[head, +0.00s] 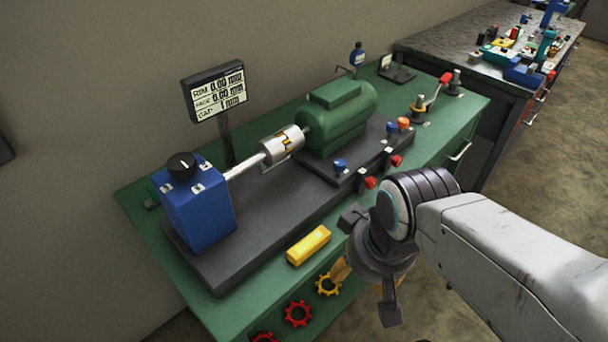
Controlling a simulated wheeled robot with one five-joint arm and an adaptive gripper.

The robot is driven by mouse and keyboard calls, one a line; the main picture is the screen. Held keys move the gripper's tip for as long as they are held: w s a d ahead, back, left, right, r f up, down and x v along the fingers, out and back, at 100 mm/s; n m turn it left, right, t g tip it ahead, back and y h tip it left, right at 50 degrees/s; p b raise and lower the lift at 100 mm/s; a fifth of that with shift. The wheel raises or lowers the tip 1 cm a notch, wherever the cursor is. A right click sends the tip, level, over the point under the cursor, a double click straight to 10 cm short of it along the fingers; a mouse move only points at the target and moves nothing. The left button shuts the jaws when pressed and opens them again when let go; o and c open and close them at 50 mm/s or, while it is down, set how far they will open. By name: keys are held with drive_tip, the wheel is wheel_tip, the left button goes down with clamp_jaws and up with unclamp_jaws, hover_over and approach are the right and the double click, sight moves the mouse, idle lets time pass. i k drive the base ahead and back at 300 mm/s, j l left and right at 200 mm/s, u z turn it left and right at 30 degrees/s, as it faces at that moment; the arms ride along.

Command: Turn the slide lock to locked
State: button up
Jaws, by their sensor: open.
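My gripper (370,264) is open in the head view, in front of the green bench's near edge, with its fingers spread. I see nothing held in it. No part is readable as the slide lock. A red-handled lever (439,86) on a post with a yellow ring stands at the bench's far right end, well apart from my gripper. A black dial (182,166) tops the blue box (199,212) at left. My gripper hides part of the bench front.
The green bench (140,200) carries a dark machine base (235,265), a green motor (337,115), a silver coupling (281,146) and a display (215,92). A yellow block (309,245) lies near the front edge. A cluttered second bench (455,55) stands behind. Floor is open at right.

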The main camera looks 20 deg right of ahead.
sight(402, 123)
drive_tip(key=i+l, duration=0.25)
drive_tip(key=l, duration=0.2)
drive_tip(key=i+l+z, duration=0.15)
drive_tip(key=l, duration=0.35)
drive_tip(key=i+l, duration=0.3)
drive_tip(key=l+z, duration=0.05)
drive_tip(key=l, duration=0.1)
